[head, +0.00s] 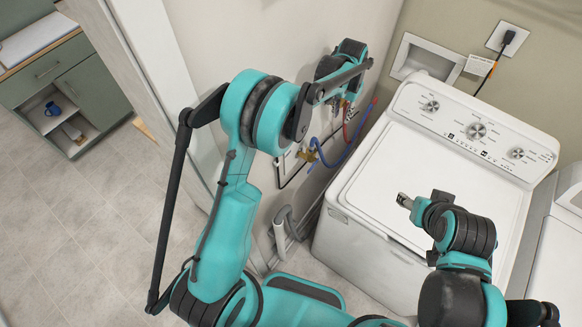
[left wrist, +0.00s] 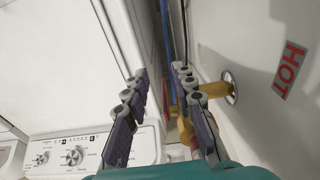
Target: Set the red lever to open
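In the head view, my left gripper (head: 343,103) is at the wall beside the washer, among the valves, and its fingers are largely hidden by the wrist. In the left wrist view, my left gripper (left wrist: 158,80) has its two fingers apart. A brass valve (left wrist: 215,90) under the HOT label (left wrist: 290,70) sticks out of the wall behind the right finger. A small red part (left wrist: 173,110) shows between the fingers; I cannot tell whether it is the lever or a hose. A red tip (head: 375,101) also shows in the head view. My right gripper (head: 405,201) is over the washer top; its finger opening is unclear.
The white washer (head: 370,200) stands close to the wall. A blue hose (head: 335,160) and a second brass valve (head: 307,155) are below my left wrist. A power cord (head: 490,72) hangs at the back. A green cabinet (head: 90,90) stands at the far left.

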